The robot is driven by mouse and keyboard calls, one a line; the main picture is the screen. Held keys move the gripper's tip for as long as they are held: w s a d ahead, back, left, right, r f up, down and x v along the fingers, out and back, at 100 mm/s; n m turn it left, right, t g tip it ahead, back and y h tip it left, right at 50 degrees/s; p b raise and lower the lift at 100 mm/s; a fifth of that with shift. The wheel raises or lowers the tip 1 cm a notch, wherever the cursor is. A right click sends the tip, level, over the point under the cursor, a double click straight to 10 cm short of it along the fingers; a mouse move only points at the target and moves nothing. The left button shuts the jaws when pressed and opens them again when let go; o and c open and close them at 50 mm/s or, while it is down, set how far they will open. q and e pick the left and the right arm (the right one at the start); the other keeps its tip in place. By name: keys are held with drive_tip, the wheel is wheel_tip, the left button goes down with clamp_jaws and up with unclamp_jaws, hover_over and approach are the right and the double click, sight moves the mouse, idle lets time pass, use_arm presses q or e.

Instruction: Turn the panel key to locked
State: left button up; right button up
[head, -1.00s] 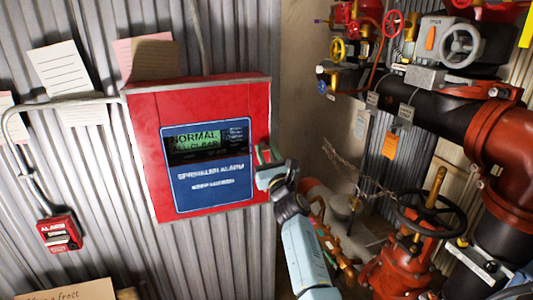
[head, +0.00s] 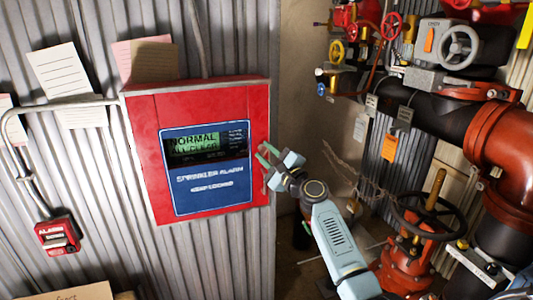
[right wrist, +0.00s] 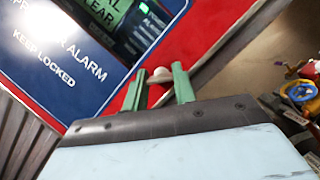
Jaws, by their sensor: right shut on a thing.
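The red alarm panel (head: 215,90) hangs on the corrugated wall, with a blue face (head: 215,198) marked "SPRINKLER ALARM" and "KEEP LOCKED". Its green display (head: 195,143) reads NORMAL. My right gripper (head: 265,158) is at the panel's right edge. In the right wrist view its two green fingers (right wrist: 159,86) are shut on a small pale, rounded key (right wrist: 160,75) at the panel's red border. The key's turn position cannot be told, and the fingers hide it in the head view. My left gripper is not in view.
A red valve with a black handwheel (head: 428,215) and thick dark and red pipes (head: 500,140) fill the right side. A small red alarm box (head: 57,236) is at lower left. Paper notes (head: 62,70) hang on the wall. A gap lies between panel and pipes.

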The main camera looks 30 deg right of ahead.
drive_tip(key=shift+r+n+g+y+p, duration=0.15)
drive_tip(key=shift+n+g+p, duration=0.35)
drive_tip(key=shift+n, duration=0.75)
drive_tip(key=shift+f+n+g+y+p, duration=0.15)
drive_tip(key=shift+n+g+p, duration=0.4)
drive_tip(key=shift+n, duration=0.65)
drive_tip(key=shift+r+n+g+y+p, duration=0.2)
drive_tip(key=shift+n+g+p, duration=0.3)
drive_tip(key=shift+n, duration=0.75)
drive_tip(key=shift+o, duration=0.2)
drive_tip(key=shift+f, duration=0.1)
drive_tip(key=shift+c, duration=0.2)
drive_tip(key=o, duration=1)
drive_tip(key=s+d, duration=0.2)
drive_tip(key=s, duration=1.1)
drive_tip(key=shift+s, duration=0.15)
